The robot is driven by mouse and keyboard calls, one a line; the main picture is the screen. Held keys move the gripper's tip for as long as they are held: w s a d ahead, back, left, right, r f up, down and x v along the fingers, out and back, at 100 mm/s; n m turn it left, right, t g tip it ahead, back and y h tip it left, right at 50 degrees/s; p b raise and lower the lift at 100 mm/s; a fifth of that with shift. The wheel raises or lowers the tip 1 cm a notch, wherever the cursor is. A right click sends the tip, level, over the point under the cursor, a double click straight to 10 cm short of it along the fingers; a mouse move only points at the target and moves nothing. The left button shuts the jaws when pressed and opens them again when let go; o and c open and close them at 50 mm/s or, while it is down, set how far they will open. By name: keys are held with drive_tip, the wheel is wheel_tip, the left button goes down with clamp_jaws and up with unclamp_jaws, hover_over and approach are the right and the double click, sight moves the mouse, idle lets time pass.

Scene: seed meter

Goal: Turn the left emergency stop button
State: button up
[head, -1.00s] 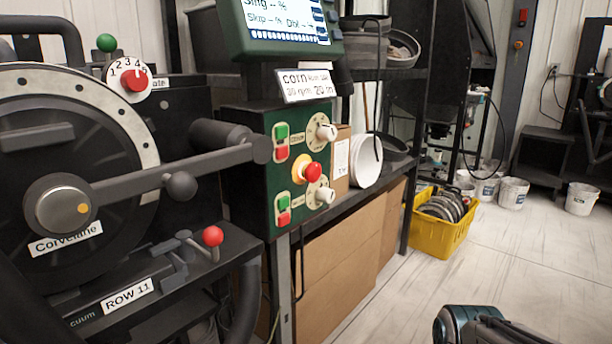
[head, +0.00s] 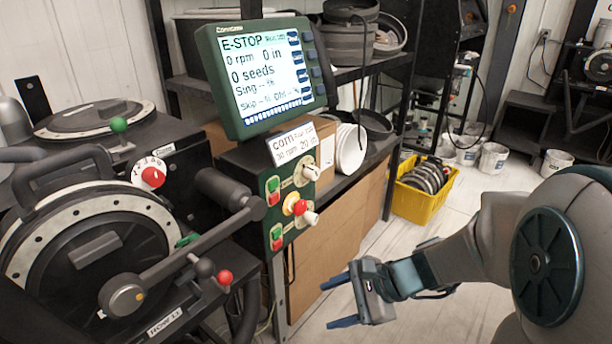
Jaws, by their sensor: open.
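The emergency stop button (head: 300,207) is a red mushroom head on a yellow base. It sits in the middle of the green control panel (head: 289,228), between two white knobs and beside green-and-red push buttons. The monitor (head: 262,72) above the panel reads "E-STOP", 0 rpm and 0 seeds. My gripper (head: 337,303) is at lower centre, right of and below the panel, in front of the cardboard boxes. Its blue fingers point left and are apart, with nothing between them. It touches nothing that I can see.
The seed meter's round housing (head: 95,250) and its crank arm (head: 190,258) stand left of the panel, with a red-knobbed lever (head: 225,277). A yellow crate (head: 424,203) is on the floor.

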drive_tip(key=w+d+r+m+t+y+p, duration=0.1)
drive_tip(key=w+r+m+t+y+p, duration=0.15)
drive_tip(key=w+r+m+p, duration=0.5)
drive_tip(key=m+t+h+p, duration=0.1)
drive_tip(key=m+t+p, duration=0.2)
drive_tip(key=t+p, duration=0.15)
approach(303, 209)
drive_tip(key=shift+m+g, duration=0.25)
drive_tip(key=shift+g, duration=0.05)
drive_tip(key=p+x, duration=0.1)
drive_tip(key=x, duration=0.8)
drive_tip(key=shift+w+r+p, duration=0.1)
drive_tip(key=shift+w+p, duration=0.25)
drive_tip(key=shift+p, duration=0.05)
drive_tip(key=c, duration=1)
